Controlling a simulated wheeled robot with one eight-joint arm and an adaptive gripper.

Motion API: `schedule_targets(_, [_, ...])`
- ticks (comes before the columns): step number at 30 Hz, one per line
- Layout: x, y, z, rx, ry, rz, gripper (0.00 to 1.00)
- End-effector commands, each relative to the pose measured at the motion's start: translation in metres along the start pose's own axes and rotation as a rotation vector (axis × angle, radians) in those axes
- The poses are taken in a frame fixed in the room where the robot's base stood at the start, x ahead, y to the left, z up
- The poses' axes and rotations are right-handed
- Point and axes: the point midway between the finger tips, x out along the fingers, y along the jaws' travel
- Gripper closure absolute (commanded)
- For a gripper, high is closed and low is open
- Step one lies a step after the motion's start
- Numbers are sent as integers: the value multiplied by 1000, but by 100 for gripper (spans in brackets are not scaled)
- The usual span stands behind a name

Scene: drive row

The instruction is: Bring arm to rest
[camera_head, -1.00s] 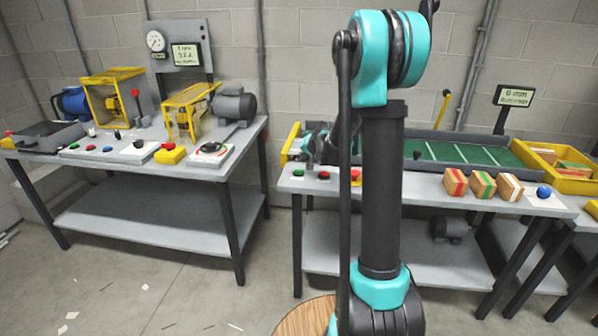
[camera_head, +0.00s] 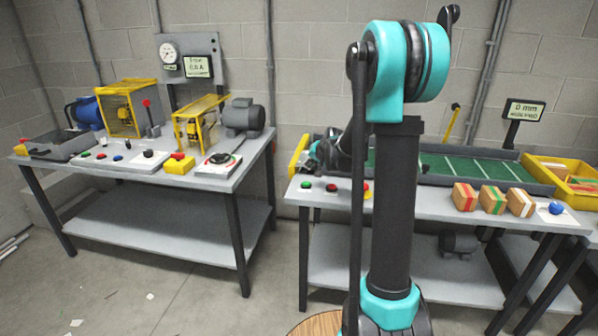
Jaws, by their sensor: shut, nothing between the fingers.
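My teal and dark grey arm stands upright in the right half of the head view, with its large teal joint at the top. My gripper (camera_head: 322,158) shows small and dark behind and left of the arm column, over the back of the right bench (camera_head: 420,200). It is shut and empty. Its fingertips are hard to make out, and part of the forearm is hidden by the column and a thin dark rod. Green, dark and red buttons (camera_head: 332,188) sit on the bench just in front of it. I cannot tell whether the gripper touches anything.
A green-bedded conveyor (camera_head: 485,167) runs along the back of the right bench. Three striped blocks (camera_head: 492,200) and a blue knob (camera_head: 556,208) stand in front. A yellow bin (camera_head: 572,196) is at right. The left bench (camera_head: 135,173) carries yellow guards and a motor (camera_head: 243,117). Floor lies open between.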

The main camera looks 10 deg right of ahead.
Motion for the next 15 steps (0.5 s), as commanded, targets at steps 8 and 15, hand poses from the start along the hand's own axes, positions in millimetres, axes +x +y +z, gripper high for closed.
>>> schedule_targets(8, [-67, 26, 71, -130, -75, 78, 100])
schedule_targets(15, [-139, 72, 161, -286, -171, 174, 100])
